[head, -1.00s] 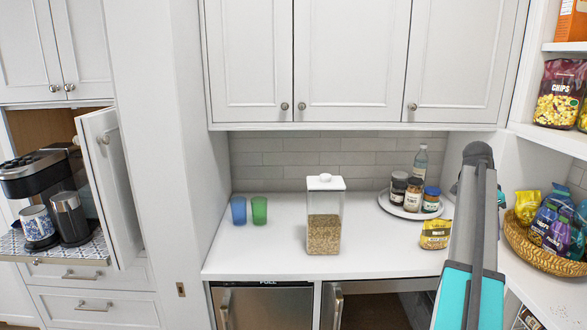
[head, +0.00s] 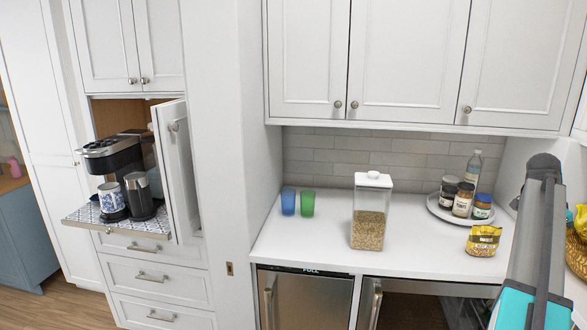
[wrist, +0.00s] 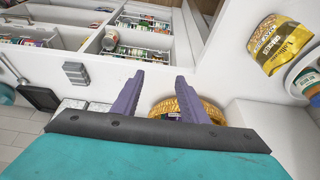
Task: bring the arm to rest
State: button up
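My arm reaches up along the right side of the head view, in front of the counter's right end. My gripper's two purple fingers (wrist: 166,98) show in the wrist view. They stand apart with nothing between them, so the gripper is open and empty. In the head view the fingers cannot be made out. Past the fingers, the wrist view shows a wicker basket (wrist: 205,106), partly hidden by the right finger.
A white counter (head: 325,243) holds a grain canister (head: 369,212), blue (head: 289,201) and green (head: 307,203) cups, a yellow bag (head: 483,240) and a round tray (head: 434,209) with jars and a bottle.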

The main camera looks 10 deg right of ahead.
jog(key=w+a+f+n, duration=0.1)
jog(key=w+a+f, duration=0.3)
jog(key=a+f, duration=0.15)
jog(key=w+a+f+n+g+y, duration=0.1)
jog(key=w+a+f, duration=0.25)
jog(key=f, duration=0.35)
jog(key=w+a+f+n, duration=0.1)
jog(key=w+a+f, duration=0.2)
jog(key=a+f, duration=0.3)
jog(key=a+f+n+g+y, duration=0.15)
jog(key=a+f+n, duration=0.25)
jog(key=a+f, duration=1.65)
jog(key=s+a+f+n+g, duration=0.1)
jog(key=s+a+f+n, duration=0.1)
jog(key=s+a+f, duration=0.5)
jog(key=s+a+f+n+g, duration=0.1)
jog(key=s+a+f+n, duration=0.3)
jog(key=a+f, duration=0.55)
jog(key=s+a+f+n, duration=0.3)
jog(key=s, duration=0.4)
jog(key=s+a+f+n+y, duration=0.1)
jog(key=s+a, duration=0.3)
jog(key=s, duration=0.4)
jog(key=s+a+f+n, duration=0.4)
jog(key=s, duration=0.3)
jog(key=shift+s+a+f+n+y+b, duration=0.15)
jog(key=shift+s+f+n+y+b, duration=0.05)
jog(key=shift+f+n+y+b, duration=0.2)
